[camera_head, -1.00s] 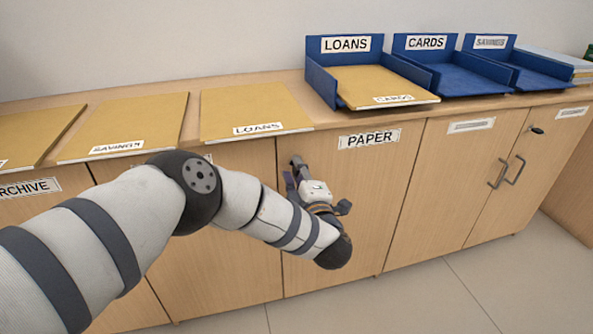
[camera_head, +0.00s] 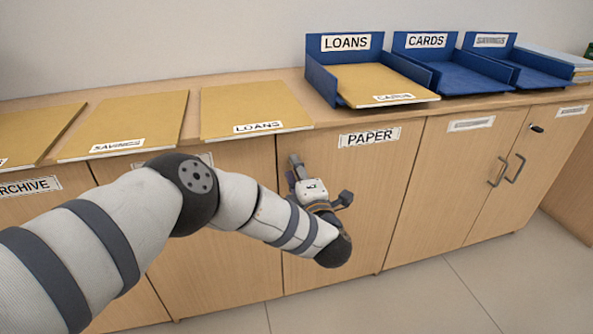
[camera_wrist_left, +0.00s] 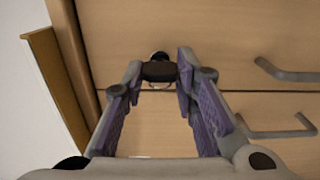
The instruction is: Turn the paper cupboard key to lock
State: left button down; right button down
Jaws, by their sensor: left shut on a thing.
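The paper cupboard (camera_head: 375,200) is a light wood front with a white PAPER label (camera_head: 369,137) at the top. My left gripper (camera_head: 297,166) is at the upper left part of its door, by the seam with the neighbouring door. In the left wrist view, my left gripper (camera_wrist_left: 160,73) is shut on the dark head of the key (camera_wrist_left: 158,71), with one fingertip at each side. A round metal lock (camera_wrist_left: 160,56) shows just behind the key head. In the head view the gripper and arm hide the key. My right gripper is not in view.
Blue trays (camera_head: 455,80) and tan folders (camera_head: 255,108) lie on the counter top above the doors. Two grey bar handles (camera_wrist_left: 285,70) show right of the fingers in the left wrist view. Another dark key (camera_head: 537,128) sits in the right-hand cupboard.

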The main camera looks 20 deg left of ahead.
pick_arm(q)
jog(key=c, duration=1.3)
grip_release()
jog(key=v, duration=1.2)
